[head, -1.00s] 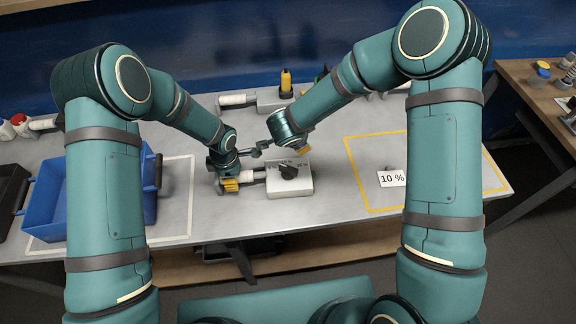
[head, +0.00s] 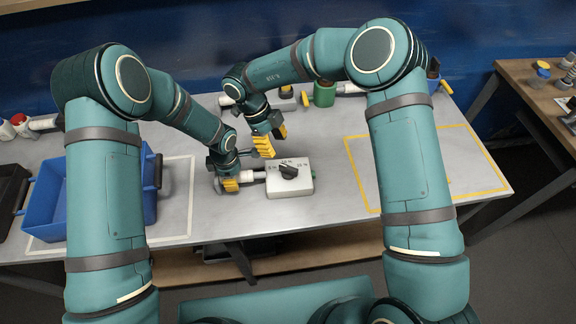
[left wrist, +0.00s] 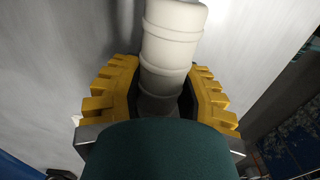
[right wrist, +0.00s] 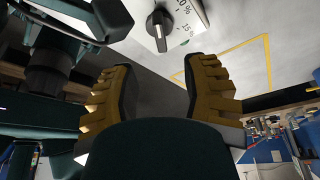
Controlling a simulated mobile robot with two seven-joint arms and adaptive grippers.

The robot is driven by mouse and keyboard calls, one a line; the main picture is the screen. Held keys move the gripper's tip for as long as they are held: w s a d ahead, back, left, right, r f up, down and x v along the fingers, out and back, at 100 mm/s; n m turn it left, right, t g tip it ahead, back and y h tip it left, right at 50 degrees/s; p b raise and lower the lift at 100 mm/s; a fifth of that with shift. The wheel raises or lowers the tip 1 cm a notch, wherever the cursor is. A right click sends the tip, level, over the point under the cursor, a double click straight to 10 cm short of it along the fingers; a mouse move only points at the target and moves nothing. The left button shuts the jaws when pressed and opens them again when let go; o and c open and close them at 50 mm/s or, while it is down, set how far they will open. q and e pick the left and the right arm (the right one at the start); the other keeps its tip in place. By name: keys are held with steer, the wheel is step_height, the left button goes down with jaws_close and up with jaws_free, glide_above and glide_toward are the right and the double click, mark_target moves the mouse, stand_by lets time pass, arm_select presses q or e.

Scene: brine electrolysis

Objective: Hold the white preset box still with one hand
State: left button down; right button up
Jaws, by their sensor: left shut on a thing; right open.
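The white preset box (head: 276,188) stands on the grey table in the head view, with a black dial (head: 289,171) and percent marks on top. A white ribbed stub (head: 258,175) sticks out of its left side. My left gripper (head: 234,181) is shut on this stub, and the left wrist view shows the stub (left wrist: 172,45) between the yellow fingers. My right gripper (head: 271,143) is open and empty behind the box, its fingers pointing down. In the right wrist view the dial (right wrist: 159,28) shows beyond its open fingers.
A blue bin (head: 56,222) stands at the left. A green cylinder (head: 324,94) and a yellow-topped item (head: 286,91) stand at the back. A side table (head: 540,85) stands at the far right.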

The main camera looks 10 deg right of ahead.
mark_target(287, 167)
steer(key=x, duration=1.1)
jaws_close()
stand_by(0.4)
